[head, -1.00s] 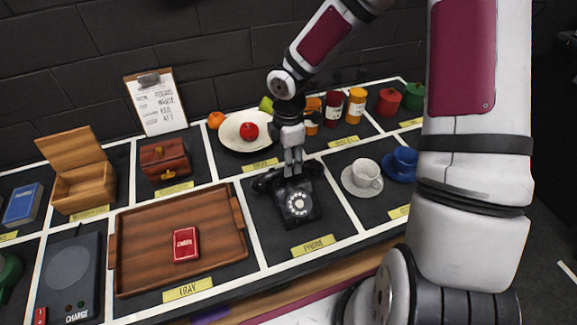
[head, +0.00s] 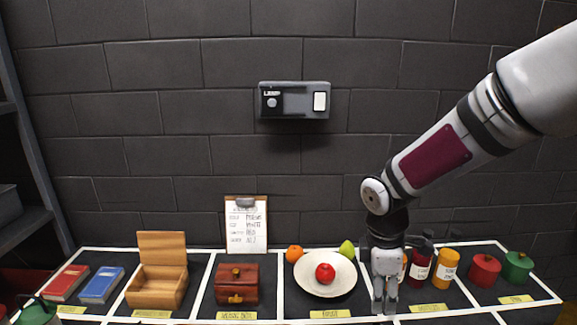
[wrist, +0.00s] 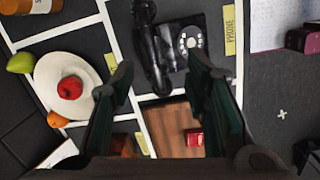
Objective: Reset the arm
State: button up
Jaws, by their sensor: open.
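My arm (head: 435,160) reaches in from the upper right of the head view and bends down at its wrist. My gripper (head: 385,308) points down near the bottom edge, in front of the bottles. In the wrist view my gripper (wrist: 162,85) has its two dark fingers well apart, with nothing held between them. The black phone (wrist: 190,42) with its white dial lies below, beyond the fingertips, its handset (wrist: 150,50) along its left side. The phone is out of frame in the head view.
A plate (head: 335,280) with a red apple (head: 325,273) stands left of my gripper. A yellow bottle (head: 445,268) and a dark red bottle (head: 420,262) stand close on its right. A wooden tray (wrist: 170,128) lies below. A grey lamp switch box (head: 295,100) hangs on the wall.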

jog(key=s+a+r+m+t+y, duration=0.1)
jog(key=s+r+m+t, duration=0.4)
jog(key=s+r+m, duration=1)
jog(key=s+r, duration=0.3)
jog(key=shift+s+a, duration=0.15)
jog(key=shift+s, duration=0.2)
